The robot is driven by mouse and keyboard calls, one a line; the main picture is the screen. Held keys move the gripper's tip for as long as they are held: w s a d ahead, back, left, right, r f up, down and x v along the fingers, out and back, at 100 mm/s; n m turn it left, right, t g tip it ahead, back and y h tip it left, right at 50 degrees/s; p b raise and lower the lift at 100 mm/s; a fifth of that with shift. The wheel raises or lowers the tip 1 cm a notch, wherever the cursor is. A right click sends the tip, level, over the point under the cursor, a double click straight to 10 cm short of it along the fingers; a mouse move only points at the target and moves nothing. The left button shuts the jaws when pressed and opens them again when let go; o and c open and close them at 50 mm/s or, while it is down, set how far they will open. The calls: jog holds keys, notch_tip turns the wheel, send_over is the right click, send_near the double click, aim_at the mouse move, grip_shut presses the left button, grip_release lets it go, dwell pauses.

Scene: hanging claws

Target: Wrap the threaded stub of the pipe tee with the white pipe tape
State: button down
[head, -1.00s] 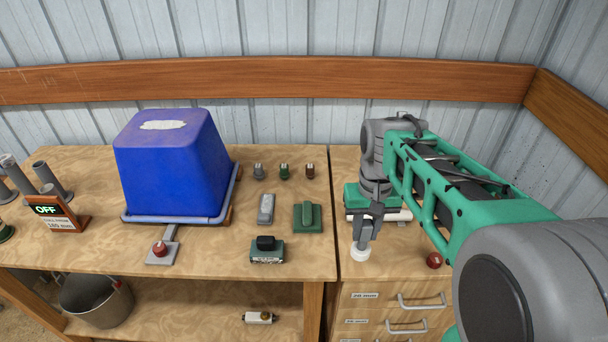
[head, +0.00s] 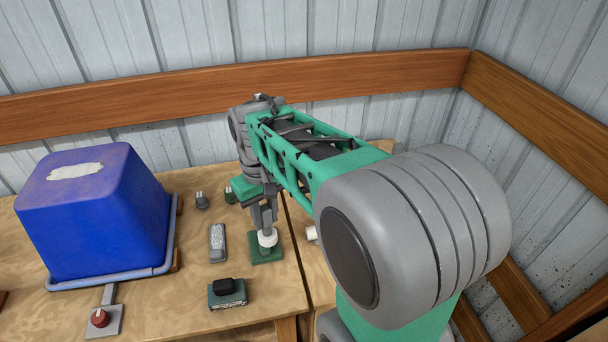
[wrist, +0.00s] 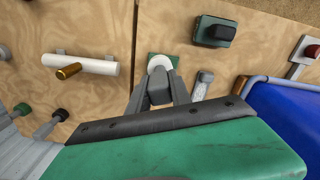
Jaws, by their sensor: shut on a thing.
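My gripper (head: 266,228) is shut on the white pipe tape (head: 267,239), a small white roll. It is in front of the green block (head: 266,256) on the bench; I cannot tell the height between them. In the wrist view the tape (wrist: 160,62) shows at the fingertips (wrist: 160,76), with the block's green edge behind it. The pipe tee (wrist: 85,65) is a white pipe at the left of the wrist view, with a brass threaded stub (wrist: 68,72) sticking out, apart from the tape. In the head view my arm hides most of the tee (head: 311,233).
A blue tub (head: 95,215) stands upside down at the left. A grey block (head: 217,243) and a green-and-black device (head: 227,293) lie near the gripper. Small knobbed pieces (head: 201,200) stand behind. A red button (head: 100,318) sits by the tub. A seam divides the bench tops.

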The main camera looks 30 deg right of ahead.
jog(key=d+r+n+b, duration=0.2)
jog(key=d+n, duration=1.1)
jog(key=shift+r+n+b, duration=0.35)
jog(key=shift+n+b, duration=0.05)
jog(key=shift+w, duration=0.1)
notch_tip(320, 180, down, 7)
jog(key=b, duration=0.4)
jog(key=shift+d, duration=0.2)
jog(key=shift+d+p, duration=0.3)
jog(key=shift+d, duration=1.45)
jog(key=shift+s+d, duration=0.2)
jog(key=shift+d, duration=0.3)
